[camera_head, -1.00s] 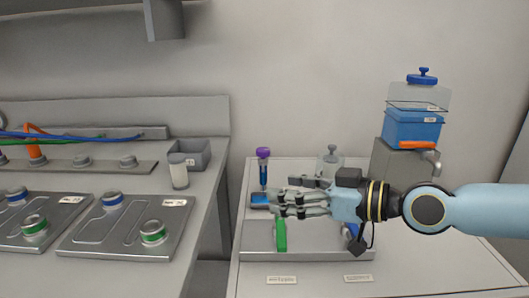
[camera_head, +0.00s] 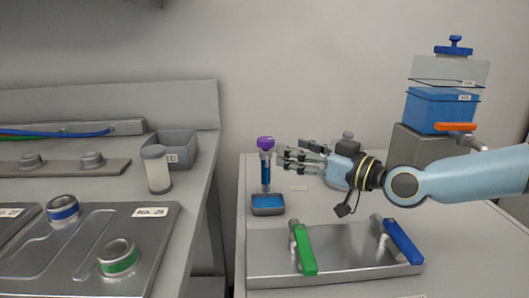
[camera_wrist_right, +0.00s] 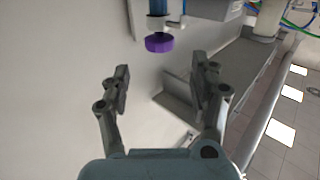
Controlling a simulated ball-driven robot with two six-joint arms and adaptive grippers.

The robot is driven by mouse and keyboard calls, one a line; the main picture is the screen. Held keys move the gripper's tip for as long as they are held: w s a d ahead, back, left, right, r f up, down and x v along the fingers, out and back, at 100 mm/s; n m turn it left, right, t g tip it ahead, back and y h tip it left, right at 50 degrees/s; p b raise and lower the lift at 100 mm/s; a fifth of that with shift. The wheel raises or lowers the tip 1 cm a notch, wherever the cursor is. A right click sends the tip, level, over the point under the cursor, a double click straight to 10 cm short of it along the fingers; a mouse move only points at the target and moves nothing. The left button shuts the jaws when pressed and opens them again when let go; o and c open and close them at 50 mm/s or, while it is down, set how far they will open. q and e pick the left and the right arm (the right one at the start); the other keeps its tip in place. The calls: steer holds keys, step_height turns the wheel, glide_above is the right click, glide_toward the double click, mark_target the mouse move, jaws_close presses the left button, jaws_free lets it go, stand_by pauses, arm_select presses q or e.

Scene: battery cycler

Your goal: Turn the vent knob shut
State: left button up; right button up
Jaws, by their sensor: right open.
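A purple knob (camera_head: 266,143) sits on top of an upright blue tube (camera_head: 266,172), which rises from a small dark base with a blue top (camera_head: 268,205). My right gripper (camera_head: 281,157) is open, just right of the knob and close to its height in the head view. In the right wrist view the purple knob (camera_wrist_right: 160,43) lies beyond the open fingers (camera_wrist_right: 160,85), with nothing between them. Whether a fingertip touches the knob is not clear, but a gap shows in the wrist view. My left gripper is not in view.
A metal tray (camera_head: 345,262) with green (camera_head: 304,249) and blue (camera_head: 403,241) handles lies in front. A grey-lidded jar (camera_head: 347,138) stands behind my wrist. A blue box (camera_head: 440,110) with an orange lever (camera_head: 455,127) stands right. A bench (camera_head: 185,215) with cell plates is left.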

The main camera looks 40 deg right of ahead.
mark_target(273, 144)
steer(key=shift+w+f, duration=0.3)
steer(key=shift+w, duration=0.15)
steer(key=w+b, duration=0.1)
steer(key=w, duration=0.2)
steer(key=w+b, duration=0.1)
steer(key=w, duration=0.1)
steer(key=shift+w+a, duration=0.2)
steer(key=shift+w, duration=0.2)
steer(key=shift+w+a, duration=0.1)
steer(key=shift+w, duration=0.4)
